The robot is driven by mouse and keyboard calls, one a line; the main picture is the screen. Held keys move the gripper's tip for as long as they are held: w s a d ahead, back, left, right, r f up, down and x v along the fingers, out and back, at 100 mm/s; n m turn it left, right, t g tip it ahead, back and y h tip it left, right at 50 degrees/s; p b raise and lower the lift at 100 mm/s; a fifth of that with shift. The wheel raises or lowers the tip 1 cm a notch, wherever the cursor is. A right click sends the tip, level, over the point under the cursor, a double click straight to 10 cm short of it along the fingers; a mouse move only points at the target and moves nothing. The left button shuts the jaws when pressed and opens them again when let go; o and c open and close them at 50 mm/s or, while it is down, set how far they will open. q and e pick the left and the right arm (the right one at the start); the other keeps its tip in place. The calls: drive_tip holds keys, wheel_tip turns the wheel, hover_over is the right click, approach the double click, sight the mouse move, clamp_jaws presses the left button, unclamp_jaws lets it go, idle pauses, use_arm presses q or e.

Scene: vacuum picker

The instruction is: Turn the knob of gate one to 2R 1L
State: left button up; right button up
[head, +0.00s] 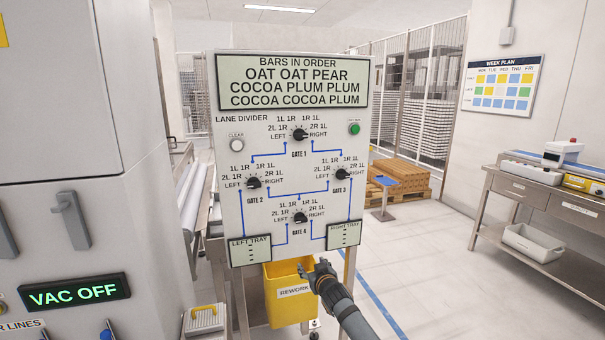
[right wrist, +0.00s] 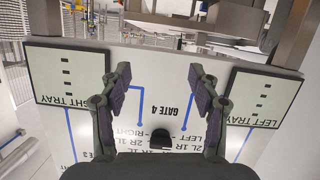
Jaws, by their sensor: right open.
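The knob of gate 1 (head: 299,134) is a black dial near the top of the white lane divider panel (head: 225,150). Its pointer seems to lie toward the right, but it is small; the 2R 1L label (head: 318,127) is at its upper right. My right gripper (head: 318,267) is low in front of the panel, below gate 4 and well away from the gate 1 knob. In the right wrist view its fingers (right wrist: 159,82) are spread with nothing between them. That view shows the panel upside down, with the gate 4 knob (right wrist: 160,138) at bottom centre. My left gripper is not seen.
The knobs of gate 2 (head: 254,182), gate 3 (head: 341,174) and gate 4 (head: 301,218) sit lower on the panel. A clear button (head: 237,145) and a green button (head: 354,129) flank gate 1. A yellow rework bin (head: 283,305) hangs below. A grey cabinet (head: 60,220) stands left.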

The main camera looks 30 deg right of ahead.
wheel_tip(320, 180, up, 22)
drive_tip(key=t+b, duration=0.3)
drive_tip(key=t, duration=0.1)
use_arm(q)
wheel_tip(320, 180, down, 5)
use_arm(e)
drive_tip(key=m+t+h, duration=0.1)
drive_tip(key=t+h, duration=0.1)
drive_tip(key=t, duration=0.2)
approach(302, 138)
drive_tip(key=p+x, duration=0.3)
drive_tip(key=x, duration=0.5)
drive_tip(key=shift+r+p, duration=0.15)
drive_tip(key=shift+p, duration=0.2)
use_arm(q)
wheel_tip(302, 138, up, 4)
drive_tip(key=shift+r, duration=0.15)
use_arm(e)
drive_tip(key=shift+w+y, duration=0.3)
drive_tip(key=shift+y, duration=0.1)
